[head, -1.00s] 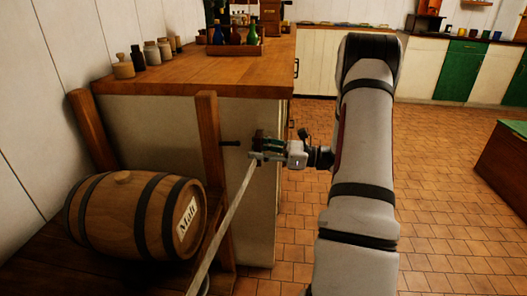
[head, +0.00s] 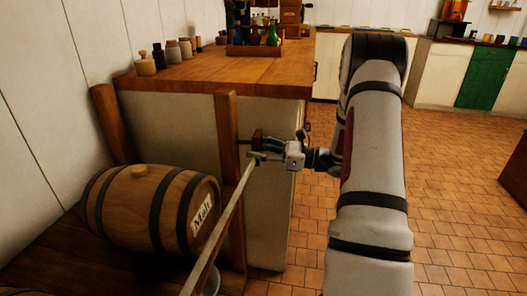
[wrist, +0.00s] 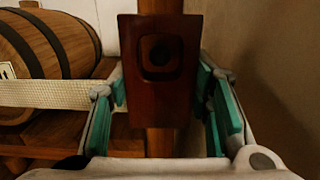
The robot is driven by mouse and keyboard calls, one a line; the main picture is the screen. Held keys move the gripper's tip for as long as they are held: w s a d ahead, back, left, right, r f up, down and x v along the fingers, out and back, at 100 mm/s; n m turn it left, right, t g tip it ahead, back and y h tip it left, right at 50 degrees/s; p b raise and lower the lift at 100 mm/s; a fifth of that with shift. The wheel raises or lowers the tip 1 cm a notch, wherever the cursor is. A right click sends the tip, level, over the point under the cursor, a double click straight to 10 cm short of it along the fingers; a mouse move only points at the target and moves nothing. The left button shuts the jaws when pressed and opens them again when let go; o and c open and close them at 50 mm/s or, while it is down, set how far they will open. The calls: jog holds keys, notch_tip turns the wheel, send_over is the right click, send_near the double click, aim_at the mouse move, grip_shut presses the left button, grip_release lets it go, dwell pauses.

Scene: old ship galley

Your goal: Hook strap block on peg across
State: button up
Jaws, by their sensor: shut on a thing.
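My gripper (head: 268,144) is shut on the strap block (wrist: 160,98), a dark red-brown block with a square-edged hole near its top. The teal finger pads are on its two sides in the wrist view. The pale woven strap (wrist: 45,94) runs off left from the block; in the head view the strap (head: 222,225) slopes down past the barrel. The block (head: 257,136) is beside the upright wooden post (head: 228,130). A short dark peg (head: 243,142) shows between post and block. I cannot tell whether the peg is in the hole.
A barrel marked Malt (head: 150,208) lies on a wooden rack, left of the post. A second post (head: 112,120) stands behind it. A counter (head: 215,75) with jars and bottles is close behind the block. Tiled floor (head: 450,180) is open to the right.

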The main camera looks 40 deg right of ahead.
jog(key=shift+w+a+f, duration=0.3)
jog(key=shift+w+a, duration=0.25)
jog(key=shift+w, duration=0.15)
jog(key=shift+w+a+f, duration=0.25)
jog(key=shift+w+a, duration=0.25)
jog(key=shift+w, duration=0.15)
jog(key=shift+f, duration=0.1)
jog(key=o, duration=1.3)
jog(key=shift+c, duration=0.2)
jog(key=v, duration=1.2)
jog(key=shift+s+f, duration=0.1)
